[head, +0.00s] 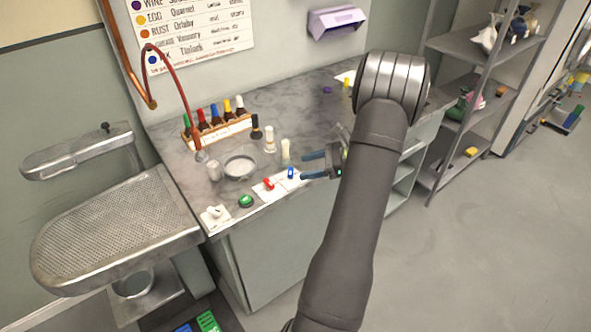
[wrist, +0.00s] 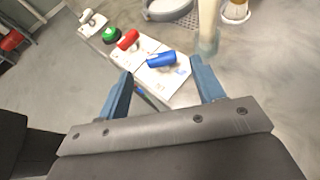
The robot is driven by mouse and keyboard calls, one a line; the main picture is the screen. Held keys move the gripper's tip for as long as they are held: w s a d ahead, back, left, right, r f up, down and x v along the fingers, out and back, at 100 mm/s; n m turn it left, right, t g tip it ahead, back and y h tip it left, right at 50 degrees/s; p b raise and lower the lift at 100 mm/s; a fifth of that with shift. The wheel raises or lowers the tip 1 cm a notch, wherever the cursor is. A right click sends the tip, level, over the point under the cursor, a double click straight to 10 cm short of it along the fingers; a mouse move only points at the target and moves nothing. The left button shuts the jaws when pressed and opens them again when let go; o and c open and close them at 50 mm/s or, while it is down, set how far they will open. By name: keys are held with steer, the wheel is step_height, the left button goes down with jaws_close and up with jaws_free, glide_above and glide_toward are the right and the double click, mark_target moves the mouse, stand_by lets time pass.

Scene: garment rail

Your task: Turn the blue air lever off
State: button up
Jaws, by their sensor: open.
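The blue air lever (head: 291,173) stands on a white plate near the front edge of the counter. In the wrist view the blue lever (wrist: 161,60) lies a little beyond my fingertips, between their lines. My gripper (head: 306,165) is just to the right of the lever, with its two blue fingers apart and nothing between them. In the wrist view my gripper (wrist: 160,75) is also open and empty, and does not touch the lever. The plate's printed marks are too small to read.
Left of it are a red lever (head: 269,184), a green button (head: 246,201) and a white switch (head: 214,213). A round dish (head: 239,167) and pale bottles (head: 285,149) stand behind. A bottle rack (head: 219,127) is farther back. Free floor lies right.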

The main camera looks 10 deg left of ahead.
mark_target(292, 171)
steer(key=shift+x, duration=2.4)
steer(key=c, duration=1)
